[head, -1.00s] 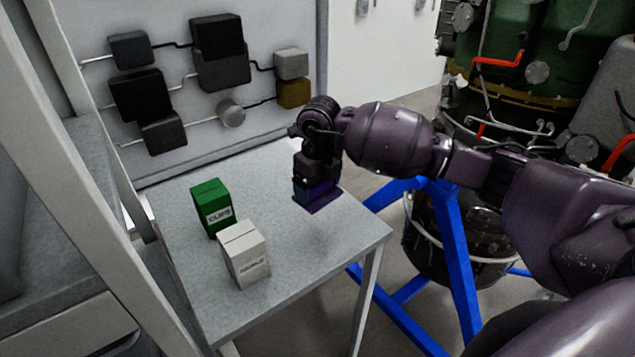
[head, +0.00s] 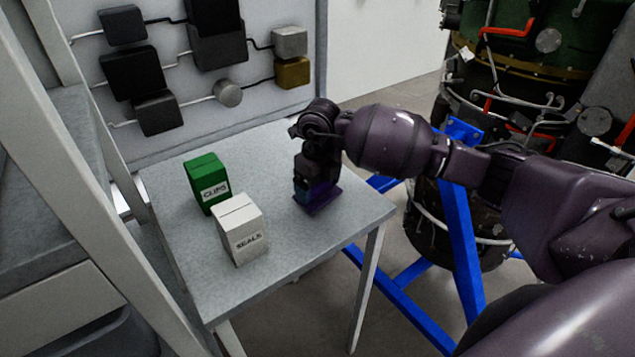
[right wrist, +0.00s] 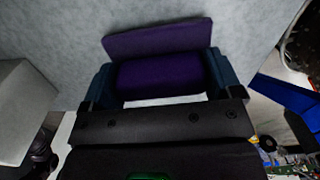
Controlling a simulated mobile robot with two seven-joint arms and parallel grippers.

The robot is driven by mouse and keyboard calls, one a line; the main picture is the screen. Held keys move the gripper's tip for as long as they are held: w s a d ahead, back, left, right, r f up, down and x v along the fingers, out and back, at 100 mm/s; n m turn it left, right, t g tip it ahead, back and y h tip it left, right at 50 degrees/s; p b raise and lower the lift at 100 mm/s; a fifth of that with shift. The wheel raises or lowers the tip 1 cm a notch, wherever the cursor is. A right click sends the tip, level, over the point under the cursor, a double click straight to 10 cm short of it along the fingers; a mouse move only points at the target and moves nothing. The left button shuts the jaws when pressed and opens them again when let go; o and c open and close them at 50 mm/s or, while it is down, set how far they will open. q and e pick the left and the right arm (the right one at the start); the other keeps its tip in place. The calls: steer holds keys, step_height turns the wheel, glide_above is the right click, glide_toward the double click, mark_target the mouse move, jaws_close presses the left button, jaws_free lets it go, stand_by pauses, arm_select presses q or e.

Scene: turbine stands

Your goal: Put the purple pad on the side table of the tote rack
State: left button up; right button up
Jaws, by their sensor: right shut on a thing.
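The purple pad (head: 322,203) is in my right gripper (head: 314,188), at the right part of the side table's grey top (head: 290,255). In the right wrist view, the pad (right wrist: 157,39) shows as a flat purple plate with a purple block between the two blue fingers of my gripper (right wrist: 160,78). The fingers are shut on that block. The pad is very close to the table top; I cannot tell whether it touches. My left gripper is not in view.
A green clips box (head: 207,183) and a white seals box (head: 240,230) stand on the table, left of the pad. A panel with dark blocks (head: 133,75) rises behind. A blue stand (head: 460,240) is to the right. The table's front right corner is clear.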

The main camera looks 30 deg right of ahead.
steer(key=shift+f, duration=0.3)
steer(key=o, duration=0.7)
steer(key=shift+r, duration=0.15)
